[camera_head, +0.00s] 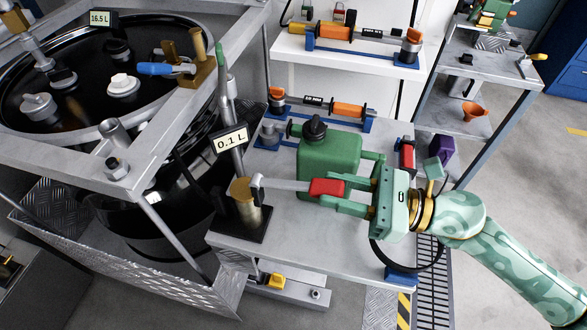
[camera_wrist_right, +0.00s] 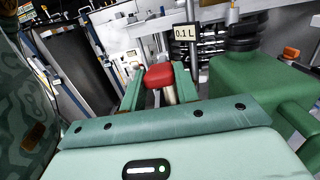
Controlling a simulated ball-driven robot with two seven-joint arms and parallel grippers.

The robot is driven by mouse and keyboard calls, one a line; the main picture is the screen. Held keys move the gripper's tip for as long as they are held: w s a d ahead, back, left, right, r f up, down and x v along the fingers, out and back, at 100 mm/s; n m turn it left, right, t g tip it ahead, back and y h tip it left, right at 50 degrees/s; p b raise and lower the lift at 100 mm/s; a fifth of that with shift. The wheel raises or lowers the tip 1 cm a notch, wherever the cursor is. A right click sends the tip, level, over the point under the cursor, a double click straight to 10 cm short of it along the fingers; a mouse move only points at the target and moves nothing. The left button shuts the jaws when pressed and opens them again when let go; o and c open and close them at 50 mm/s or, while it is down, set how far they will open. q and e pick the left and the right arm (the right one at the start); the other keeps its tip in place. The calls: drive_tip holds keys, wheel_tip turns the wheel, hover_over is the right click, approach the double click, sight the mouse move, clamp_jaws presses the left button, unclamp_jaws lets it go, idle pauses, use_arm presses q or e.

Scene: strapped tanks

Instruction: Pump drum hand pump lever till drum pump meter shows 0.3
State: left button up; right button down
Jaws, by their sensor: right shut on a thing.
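The drum hand pump (camera_head: 247,210) has a brass body on a dark base plate at the left of the grey bench. Its lever (camera_head: 285,184) is a pale bar that reaches right, roughly level, to a red grip. My right gripper (camera_head: 330,188) is shut on this red grip (camera_wrist_right: 158,75), with a finger on either side of it. The drum pump meter (camera_head: 231,140) stands just above the pump and reads 0.1 L. It also shows in the right wrist view (camera_wrist_right: 184,32). My left gripper is not in view.
A green jerrycan (camera_head: 329,158) with a black cap stands close behind my right gripper. A large black drum (camera_head: 70,105) in a grey frame fills the left, with a 16.5 L display (camera_head: 102,18). A purple block (camera_head: 440,149) stands at the bench's right.

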drive_tip(key=shift+f, duration=0.1)
drive_tip(key=r+p, duration=0.2)
drive_tip(key=r, duration=0.1)
drive_tip(key=shift+w+a, duration=0.1)
drive_tip(key=shift+a, duration=0.25)
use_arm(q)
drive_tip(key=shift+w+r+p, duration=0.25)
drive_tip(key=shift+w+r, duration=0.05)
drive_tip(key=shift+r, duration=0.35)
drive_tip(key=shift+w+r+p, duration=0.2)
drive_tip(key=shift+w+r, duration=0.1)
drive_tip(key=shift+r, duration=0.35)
use_arm(e)
drive_tip(key=shift+w+a+r, duration=0.1)
drive_tip(key=shift+a+r, duration=0.15)
drive_tip(key=shift+r, duration=0.15)
drive_tip(key=shift+r, duration=0.2)
drive_tip(key=c, duration=1)
unclamp_jaws()
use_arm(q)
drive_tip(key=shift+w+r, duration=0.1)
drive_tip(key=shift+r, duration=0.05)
use_arm(e)
drive_tip(key=shift+o, duration=0.2)
drive_tip(key=shift+a, duration=0.1)
